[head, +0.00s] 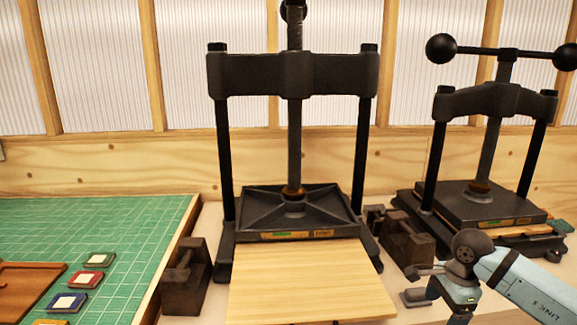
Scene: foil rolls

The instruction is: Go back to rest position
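My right gripper (409,284) comes in from the lower right on a pale blue arm. Its two fingers point left and stand apart with nothing between them. It is in front of the right press (480,205) and to the right of the wooden board (310,283). My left gripper is not in view. The board projects from the front of the middle press (293,75), whose dark platen (290,212) sits low over it.
A green gridded mat (110,220) lies at the left, with several small coloured square pieces (92,281) and a brown wooden tray (22,290). Dark metal blocks stand left (184,278) and right (406,238) of the middle press. A wood-framed wall is behind.

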